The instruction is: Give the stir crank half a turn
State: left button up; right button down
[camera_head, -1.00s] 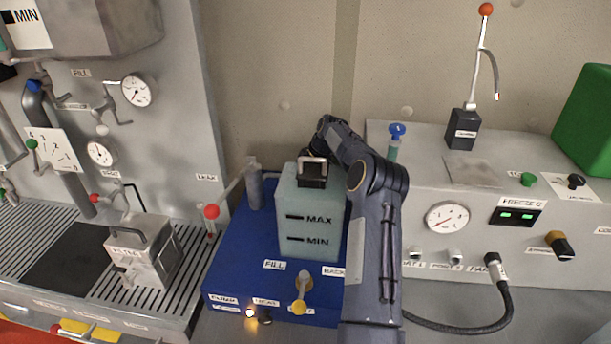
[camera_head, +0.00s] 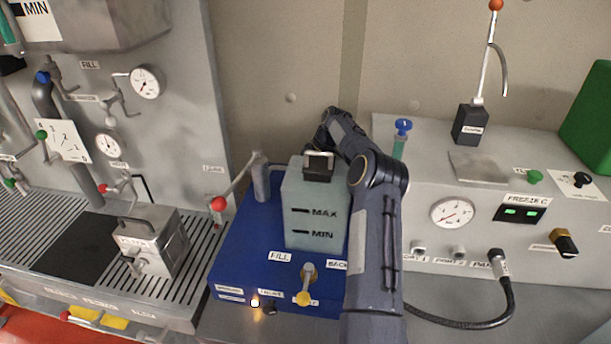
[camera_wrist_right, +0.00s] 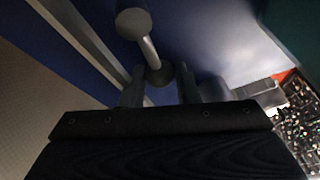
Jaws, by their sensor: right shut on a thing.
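In the right wrist view my right gripper (camera_wrist_right: 160,88) has its two fingers closed on the round end of a grey crank-like handle (camera_wrist_right: 150,50). A rod runs from there to a grey cylindrical knob, in front of a blue surface. I take this to be the stir crank; no label shows. In the head view my right arm passes the right side of the pale green tank (camera_head: 312,222) on the blue unit (camera_head: 232,262). Its far end bends left behind the tank, and the gripper and crank are hidden there. My left gripper is not in view.
A post with a red-ball lever (camera_head: 218,204) stands left of the tank. A yellow-tipped tap (camera_head: 303,298) is at the blue unit's front. A grey console (camera_head: 430,180) with a black hose is close on the right, a metal machine (camera_head: 150,240) on the left.

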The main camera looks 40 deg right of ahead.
jog(key=c, duration=1.1)
grip_release()
jog(key=v, duration=0.8)
jog(key=shift+b, duration=0.4)
jog(key=shift+s+f, duration=0.1)
jog(key=shift+f, duration=0.1)
